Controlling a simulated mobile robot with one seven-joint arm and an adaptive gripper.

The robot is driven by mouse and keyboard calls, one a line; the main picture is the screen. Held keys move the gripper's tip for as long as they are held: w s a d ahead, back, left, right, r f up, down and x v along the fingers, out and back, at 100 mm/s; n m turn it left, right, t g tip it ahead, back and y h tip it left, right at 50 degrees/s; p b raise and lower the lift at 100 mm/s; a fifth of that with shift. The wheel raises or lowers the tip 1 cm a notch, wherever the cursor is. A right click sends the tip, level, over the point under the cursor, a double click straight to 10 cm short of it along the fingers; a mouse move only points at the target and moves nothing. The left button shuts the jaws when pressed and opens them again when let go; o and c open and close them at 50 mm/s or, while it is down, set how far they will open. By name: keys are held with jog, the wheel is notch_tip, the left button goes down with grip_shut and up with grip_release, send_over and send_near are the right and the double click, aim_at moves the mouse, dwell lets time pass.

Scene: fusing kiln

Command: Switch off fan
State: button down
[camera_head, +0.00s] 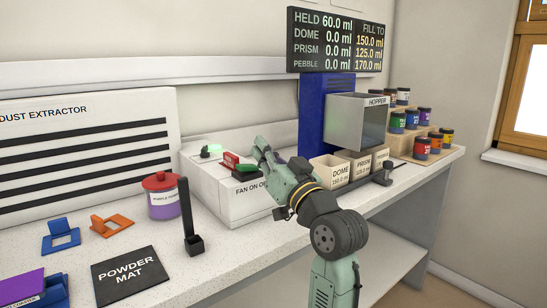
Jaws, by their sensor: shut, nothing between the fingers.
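A white box (217,193) on the counter carries a label reading "FAN ON O…", its end hidden behind my arm. A red and green switch (232,161) sits on top of this box, with its red part raised and green beside it. My gripper (261,148) is shut and empty, just right of the switch. Whether it touches the switch cannot be told.
A dust extractor (90,155) stands at left. A red-lidded jar (162,196), black upright holder (190,225) and powder mat (132,275) lie in front. A blue hopper unit (326,110), labelled bins (328,172) and several colored jars (412,119) stand at right.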

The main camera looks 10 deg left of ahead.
jog(key=shift+w+a+f+p, duration=0.25)
jog(key=shift+w+a+f, duration=0.1)
jog(key=shift+a+f, duration=0.4)
jog(key=shift+w+a+f+p, duration=0.25)
jog(key=shift+w+a+f, duration=0.05)
jog(key=shift+a+f, duration=0.35)
jog(key=shift+f, duration=0.1)
jog(key=s+d+n+b, duration=0.2)
jog(key=s+d+b, duration=0.1)
jog(key=s+d, duration=0.3)
jog(key=shift+s+d+g, duration=0.2)
jog(key=shift+d+g, duration=0.1)
jog(key=shift+d, duration=0.4)
